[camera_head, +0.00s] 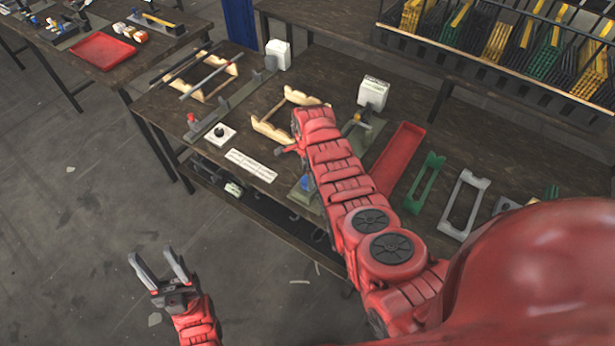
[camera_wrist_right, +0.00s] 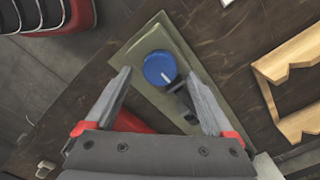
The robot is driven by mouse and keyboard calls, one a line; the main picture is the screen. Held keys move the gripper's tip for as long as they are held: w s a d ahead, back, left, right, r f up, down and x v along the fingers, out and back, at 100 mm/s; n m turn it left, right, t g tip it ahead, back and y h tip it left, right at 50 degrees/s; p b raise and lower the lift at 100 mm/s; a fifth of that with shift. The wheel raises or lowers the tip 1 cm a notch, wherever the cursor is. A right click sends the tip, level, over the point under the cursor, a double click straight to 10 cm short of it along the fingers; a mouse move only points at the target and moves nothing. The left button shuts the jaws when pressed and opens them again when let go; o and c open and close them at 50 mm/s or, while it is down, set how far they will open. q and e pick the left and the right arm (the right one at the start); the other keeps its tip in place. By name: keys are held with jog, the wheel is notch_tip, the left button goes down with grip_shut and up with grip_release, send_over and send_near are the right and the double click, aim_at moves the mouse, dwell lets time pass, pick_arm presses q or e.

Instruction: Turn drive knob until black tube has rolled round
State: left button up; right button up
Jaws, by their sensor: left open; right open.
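A blue round knob (camera_wrist_right: 160,68) with a white mark sits on a grey-green plate (camera_wrist_right: 135,55) in the right wrist view. My right gripper (camera_wrist_right: 159,79) is open, its fingers apart on either side of the knob, and I cannot tell whether they touch it. In the head view a bit of blue (camera_head: 306,183) shows beside my right arm. A dark tube (camera_head: 186,62) lies across cream cradles (camera_head: 222,72) at the left of the bench, next to a greyer tube (camera_head: 208,79). My left gripper (camera_head: 157,265) is open and empty over the floor.
A white box with a black knob (camera_head: 220,134) and a white label strip (camera_head: 251,165) lie near the bench's front edge. A red tray (camera_head: 401,155) and a green frame (camera_head: 425,183) lie to the right.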

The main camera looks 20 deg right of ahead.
jog(key=shift+f+b, duration=0.45)
jog(key=shift+f, duration=0.85)
jog(key=c, duration=1.4)
